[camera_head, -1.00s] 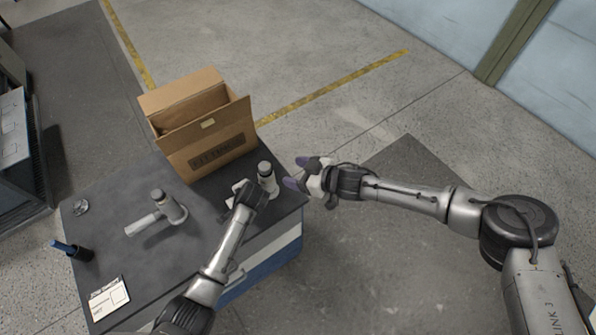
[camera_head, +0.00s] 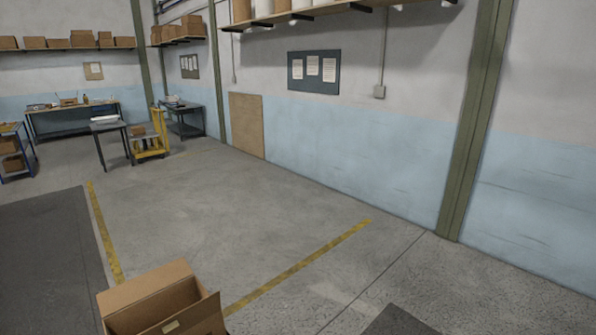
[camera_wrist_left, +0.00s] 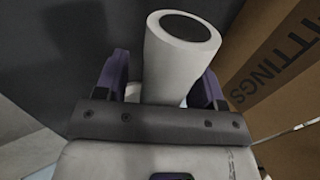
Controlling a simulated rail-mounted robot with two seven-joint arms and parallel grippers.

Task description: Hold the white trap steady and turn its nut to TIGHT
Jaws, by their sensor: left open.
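The white trap (camera_wrist_left: 175,62) shows in the left wrist view as a pale upright tube with a dark round opening at its top and a paler stub below. My left gripper (camera_wrist_left: 163,72) is open, with one purple finger on each side of the trap's lower part. I cannot tell whether the fingers touch it. The nut and its TIGHT mark cannot be made out. My right gripper is in neither view now, and the head view holds no trap.
An open cardboard box (camera_head: 165,300) stands at the bottom of the head view. Its printed side (camera_wrist_left: 285,70) is close on the right in the wrist view. Beyond it are bare floor, yellow lines (camera_head: 300,266), and a wall. Worktables and a yellow cart (camera_head: 150,146) stand far back.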

